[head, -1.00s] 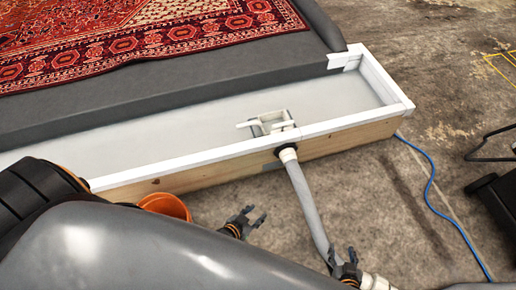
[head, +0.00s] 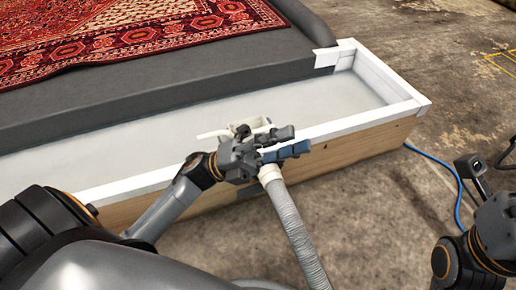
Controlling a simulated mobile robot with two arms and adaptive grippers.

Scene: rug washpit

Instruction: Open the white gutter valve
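The white gutter valve (head: 250,122) sits inside the pale gutter against its front wall. Its thin white lever (head: 212,134) points left. My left gripper (head: 299,141) is in front of the valve, over the gutter's front rim, and hides part of the valve's lower right side. Its two fingers point right with a gap between them, and nothing shows in the gap. Whether it touches the valve cannot be told.
The gutter's white rim (head: 350,122) runs along a wooden board (head: 355,148). A grey ribbed hose (head: 292,225) drops from a white fitting (head: 270,173) below the valve. A patterned red rug (head: 130,30) lies behind on a dark bed. A blue cable (head: 436,161) crosses the concrete floor.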

